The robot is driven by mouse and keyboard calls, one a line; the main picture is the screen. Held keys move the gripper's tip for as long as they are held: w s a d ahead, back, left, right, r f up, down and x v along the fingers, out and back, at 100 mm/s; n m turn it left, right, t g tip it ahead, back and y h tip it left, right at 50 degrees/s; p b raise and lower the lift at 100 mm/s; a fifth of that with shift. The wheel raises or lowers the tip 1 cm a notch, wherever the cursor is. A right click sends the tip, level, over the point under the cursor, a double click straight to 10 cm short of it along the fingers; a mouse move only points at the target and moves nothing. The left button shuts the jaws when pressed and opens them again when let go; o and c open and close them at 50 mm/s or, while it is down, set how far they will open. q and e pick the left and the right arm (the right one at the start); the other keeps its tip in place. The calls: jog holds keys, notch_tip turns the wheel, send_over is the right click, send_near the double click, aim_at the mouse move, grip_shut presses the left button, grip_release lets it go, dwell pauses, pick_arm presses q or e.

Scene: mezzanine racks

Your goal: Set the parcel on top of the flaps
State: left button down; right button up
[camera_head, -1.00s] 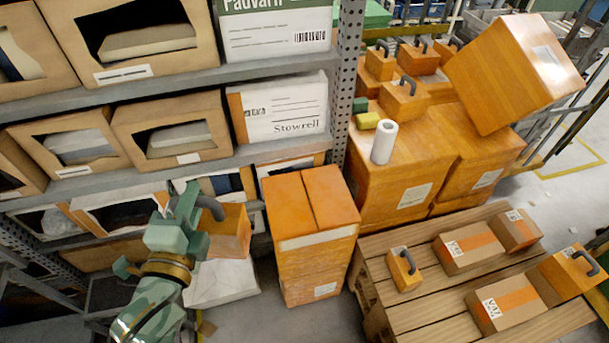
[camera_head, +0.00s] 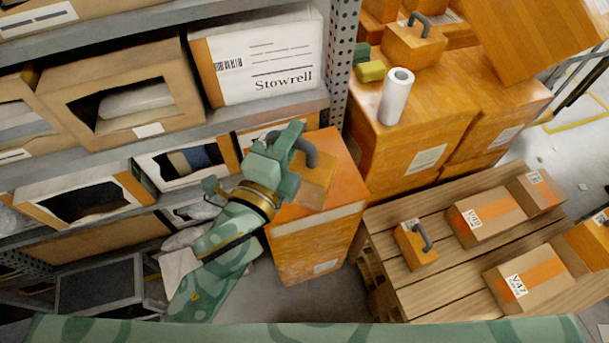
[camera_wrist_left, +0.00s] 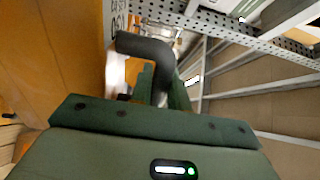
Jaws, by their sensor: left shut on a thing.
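The parcel (camera_head: 316,184) is a small orange box with a dark grey bent handle. My left gripper (camera_head: 292,158) is shut on that handle, which also shows in the left wrist view (camera_wrist_left: 145,47). The flaps (camera_head: 340,160) are the orange top of a tall closed carton standing between the rack and the pallet. The parcel is over the left part of the flaps. My gripper hides part of it, and I cannot tell whether it touches them. My right gripper is not in view.
The rack (camera_head: 190,138) with open cartons stands left and behind. A white roll (camera_head: 396,96) stands on a big orange box at the right. A wooden pallet (camera_head: 400,290) carries several parcels, one with a handle (camera_head: 416,244). A perforated post (camera_head: 340,60) rises behind the flaps.

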aim_at(311, 150)
pick_arm(q)
jog(key=d+f, duration=0.1)
jog(key=d+f+h+b, duration=0.1)
jog(key=d, duration=0.1)
jog(key=shift+f+m+g+b, duration=0.25)
jog(key=shift+m+g+b, duration=0.05)
jog(key=shift+m, duration=0.1)
jog(key=shift+w+d+f, duration=0.15)
jog(key=w+a+f+b, duration=0.1)
jog(key=w+f+b, duration=0.7)
jog(key=w+f, duration=0.4)
jog(key=shift+w+f+b, duration=0.35)
jog(key=shift+w+b, duration=0.05)
jog(key=shift+w, duration=0.4)
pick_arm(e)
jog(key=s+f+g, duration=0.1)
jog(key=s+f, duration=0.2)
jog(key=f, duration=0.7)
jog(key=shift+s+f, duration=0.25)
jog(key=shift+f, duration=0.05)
